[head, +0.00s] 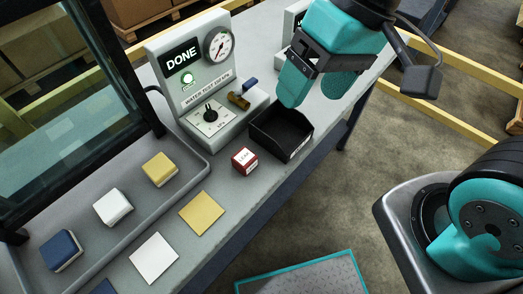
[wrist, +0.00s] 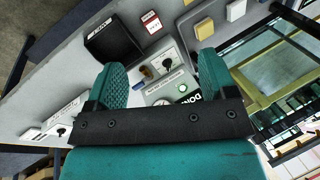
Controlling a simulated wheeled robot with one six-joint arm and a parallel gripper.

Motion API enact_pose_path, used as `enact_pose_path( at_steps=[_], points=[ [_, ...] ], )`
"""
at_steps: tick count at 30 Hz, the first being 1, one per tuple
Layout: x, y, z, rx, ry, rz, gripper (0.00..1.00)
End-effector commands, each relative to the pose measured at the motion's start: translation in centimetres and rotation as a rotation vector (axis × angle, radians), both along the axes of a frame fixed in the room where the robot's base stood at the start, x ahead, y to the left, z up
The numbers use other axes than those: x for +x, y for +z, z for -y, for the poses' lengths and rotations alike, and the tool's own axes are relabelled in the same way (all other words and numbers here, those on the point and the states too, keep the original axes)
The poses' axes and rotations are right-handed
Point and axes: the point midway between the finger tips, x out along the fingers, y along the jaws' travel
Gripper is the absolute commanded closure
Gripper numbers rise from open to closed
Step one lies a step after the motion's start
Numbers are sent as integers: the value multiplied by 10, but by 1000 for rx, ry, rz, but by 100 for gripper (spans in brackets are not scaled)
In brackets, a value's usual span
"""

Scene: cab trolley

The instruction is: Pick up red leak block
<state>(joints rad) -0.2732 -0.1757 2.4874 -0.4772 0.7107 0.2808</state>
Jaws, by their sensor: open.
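The red leak block (head: 244,160) is a small cube with red sides and a white labelled top. It sits on the grey bench just left of a black open bin (head: 281,134). It also shows in the wrist view (wrist: 151,22) at the top, beside the bin (wrist: 101,49). My gripper (head: 318,84) is open and empty, above and beyond the bin near the back of the bench. In the wrist view its two teal fingers (wrist: 160,86) are spread apart, with the block beyond them.
Yellow (head: 159,169), white (head: 113,207) and blue (head: 61,251) blocks sit in a grey tray at left. Yellow (head: 201,213) and white (head: 154,258) flat squares mark the bench front.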

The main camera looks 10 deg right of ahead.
Motion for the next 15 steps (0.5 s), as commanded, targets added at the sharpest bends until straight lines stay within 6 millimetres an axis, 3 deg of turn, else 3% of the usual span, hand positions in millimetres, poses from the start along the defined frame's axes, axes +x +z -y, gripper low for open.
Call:
enact_pose_path(
  at_steps=[3,9,15],
  points=[
    [34,-16,-11,-34,-305,-174,22],
    [81,-56,-25,-119,-835,-434,22],
    [103,-86,-32,-183,-1139,-568,22]
  ],
)
